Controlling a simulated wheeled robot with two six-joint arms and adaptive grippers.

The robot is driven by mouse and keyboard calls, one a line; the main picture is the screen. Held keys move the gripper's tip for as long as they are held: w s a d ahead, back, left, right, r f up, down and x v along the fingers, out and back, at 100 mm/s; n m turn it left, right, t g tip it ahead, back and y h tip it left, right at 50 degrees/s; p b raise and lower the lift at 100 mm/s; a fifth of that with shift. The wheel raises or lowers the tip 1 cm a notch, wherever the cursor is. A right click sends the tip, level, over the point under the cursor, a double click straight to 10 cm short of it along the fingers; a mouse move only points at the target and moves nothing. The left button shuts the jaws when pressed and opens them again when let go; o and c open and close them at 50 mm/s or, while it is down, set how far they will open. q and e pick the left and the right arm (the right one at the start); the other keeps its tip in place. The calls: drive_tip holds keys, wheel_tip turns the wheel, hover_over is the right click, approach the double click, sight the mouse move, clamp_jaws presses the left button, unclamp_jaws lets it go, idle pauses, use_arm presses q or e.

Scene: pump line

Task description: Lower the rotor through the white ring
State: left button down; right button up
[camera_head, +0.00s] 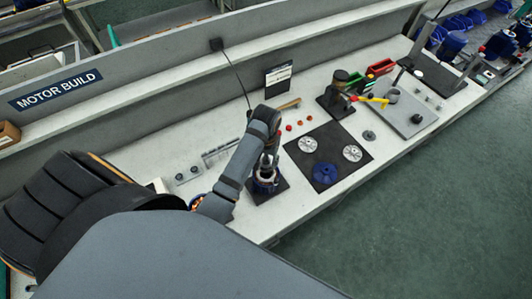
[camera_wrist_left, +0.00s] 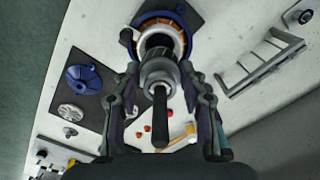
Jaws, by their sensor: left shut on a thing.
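My left gripper (camera_head: 267,160) reaches down over the blue motor housing (camera_head: 265,187), which stands on a dark square base. In the left wrist view my left gripper (camera_wrist_left: 160,85) is shut on the rotor (camera_wrist_left: 159,78), a grey metal cylinder with a dark shaft pointing toward the camera. The rotor's far end lies over the opening of the white ring (camera_wrist_left: 160,27), with orange windings showing inside the blue housing (camera_wrist_left: 188,36). The rotor hides part of the opening, so I cannot tell how deep it sits. My right gripper is not in view.
A black mat (camera_head: 345,179) right of the housing holds a blue finned part (camera_head: 325,173) and silver discs (camera_head: 307,144). A grey rack (camera_wrist_left: 262,65) stands beside the housing. Small orange-red pieces (camera_head: 300,123) and a sign (camera_head: 279,75) are behind. Fixtures stand further right.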

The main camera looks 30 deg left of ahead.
use_arm(q)
drive_tip(key=shift+f, duration=1)
idle(0.6)
idle(0.6)
idle(0.5)
drive_tip(key=shift+f+b, duration=0.3)
drive_tip(key=shift+f, duration=0.45)
drive_tip(key=shift+f, duration=0.35)
drive_tip(key=shift+f+b, duration=0.35)
drive_tip(key=shift+f, duration=0.25)
